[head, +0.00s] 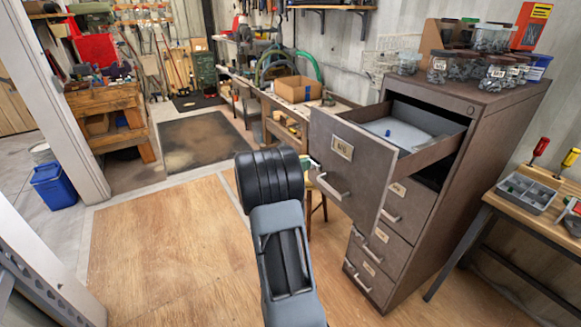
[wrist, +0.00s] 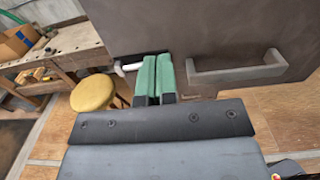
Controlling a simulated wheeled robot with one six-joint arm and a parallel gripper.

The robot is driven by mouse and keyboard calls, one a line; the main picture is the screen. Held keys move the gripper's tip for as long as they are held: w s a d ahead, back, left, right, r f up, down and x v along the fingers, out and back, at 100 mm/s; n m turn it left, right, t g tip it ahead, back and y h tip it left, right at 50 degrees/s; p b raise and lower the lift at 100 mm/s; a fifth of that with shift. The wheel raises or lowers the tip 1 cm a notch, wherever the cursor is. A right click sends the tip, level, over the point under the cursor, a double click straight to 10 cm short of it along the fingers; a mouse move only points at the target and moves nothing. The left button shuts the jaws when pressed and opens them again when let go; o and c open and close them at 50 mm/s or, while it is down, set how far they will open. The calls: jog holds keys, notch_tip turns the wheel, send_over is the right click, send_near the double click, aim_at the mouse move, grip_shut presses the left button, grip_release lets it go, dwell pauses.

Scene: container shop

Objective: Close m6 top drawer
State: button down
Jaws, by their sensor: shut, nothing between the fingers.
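The top drawer (head: 357,165) of the brown metal cabinet (head: 460,180) is pulled well out. Its front bears an M6 label (head: 342,148) and a bar handle (head: 331,187). In the wrist view the drawer front (wrist: 220,35) fills the upper right, with its handle (wrist: 238,68) right of my fingers. My gripper (wrist: 154,60) has its green fingers together and empty, at the lower left part of the drawer front. I cannot tell if they touch it. In the head view my arm mostly hides the gripper.
Jars and bins (head: 492,40) stand on the cabinet top. Lower drawers (head: 375,255) look shut. A yellow stool (wrist: 92,92) stands left of my fingers. A workbench (head: 540,190) with a tray is at the right. The wooden floor (head: 160,240) at left is clear.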

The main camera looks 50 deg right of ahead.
aim_at(321, 158)
jog(key=shift+p+x, duration=0.6)
jog(key=shift+x, duration=1.7)
